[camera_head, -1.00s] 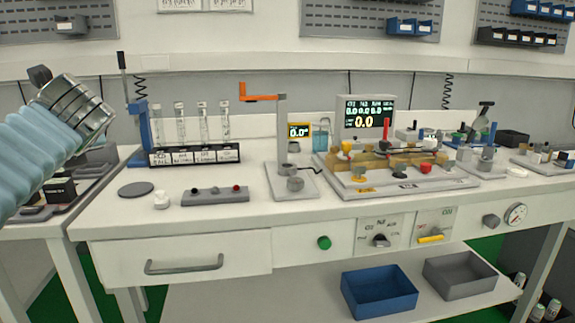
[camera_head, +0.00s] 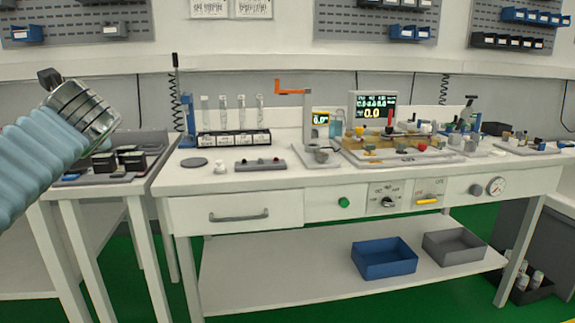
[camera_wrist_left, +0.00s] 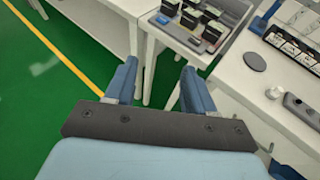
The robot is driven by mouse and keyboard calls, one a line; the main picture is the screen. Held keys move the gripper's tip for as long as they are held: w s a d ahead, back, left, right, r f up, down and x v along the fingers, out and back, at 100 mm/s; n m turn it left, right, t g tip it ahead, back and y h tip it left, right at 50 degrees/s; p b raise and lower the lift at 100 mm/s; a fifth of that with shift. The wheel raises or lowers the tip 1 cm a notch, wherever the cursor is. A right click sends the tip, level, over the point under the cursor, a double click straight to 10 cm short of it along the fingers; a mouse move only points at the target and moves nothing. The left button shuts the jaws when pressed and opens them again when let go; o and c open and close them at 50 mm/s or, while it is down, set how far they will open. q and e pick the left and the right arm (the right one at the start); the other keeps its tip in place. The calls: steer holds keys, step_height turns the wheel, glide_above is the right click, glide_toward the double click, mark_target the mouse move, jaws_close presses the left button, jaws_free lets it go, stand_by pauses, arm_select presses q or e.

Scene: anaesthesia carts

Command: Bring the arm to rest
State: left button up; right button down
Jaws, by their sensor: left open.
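My left arm (camera_head: 45,150), in a light blue ribbed sleeve with a metal ring at its end, is raised at the left of the head view. Its fingers cannot be made out there. In the left wrist view my left gripper (camera_wrist_left: 160,82) has two blue fingers wide apart with nothing between them. Beyond them show the green floor and the edges of the tables. My right arm and gripper are in neither view.
A side table (camera_head: 100,184) with dark boxes stands left. Blue (camera_head: 384,260) and grey (camera_head: 455,247) bins sit on the lower shelf.

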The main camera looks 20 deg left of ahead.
arm_select(q)
steer(key=w+f+m+t, duration=0.2)
steer(key=w+f+m, duration=1)
steer(key=w+f, duration=0.65)
steer(key=w+d+f+m+t+h, duration=0.1)
steer(key=w+d+f+m+h, duration=0.15)
steer(key=d+f+m, duration=0.4)
steer(key=w+d+f+m+h, duration=0.2)
steer(key=w+d+f+m, duration=0.1)
steer(key=f, duration=0.6)
steer(key=w+d+f+m+t+h, duration=0.1)
steer(key=w+d+f+m+h, duration=0.1)
steer(key=d+f+m, duration=0.45)
steer(key=s+d+f+m+g+h, duration=0.1)
steer(key=s+d+f+m+h, duration=0.3)
steer(key=d+f, duration=0.5)
steer(key=s+d+f+m+g+h, duration=0.1)
steer(key=s+d+f+m+h, duration=0.15)
steer(key=d+f+m, duration=0.6)
steer(key=s+d+f+m+g+h, duration=0.1)
steer(key=s+d+f+m+g, duration=0.2)
steer(key=s, duration=0.6)
steer(key=s+d+f+m+g+h, duration=0.2)
steer(key=s+d+f+m+g, duration=0.1)
steer(key=s+d+f, duration=0.4)
steer(key=s+f, duration=0.2)
steer(key=s, duration=0.1)
steer(key=shift+s+f+h, duration=0.15)
steer(key=shift+f+h, duration=0.1)
steer(key=shift+h, duration=0.05)
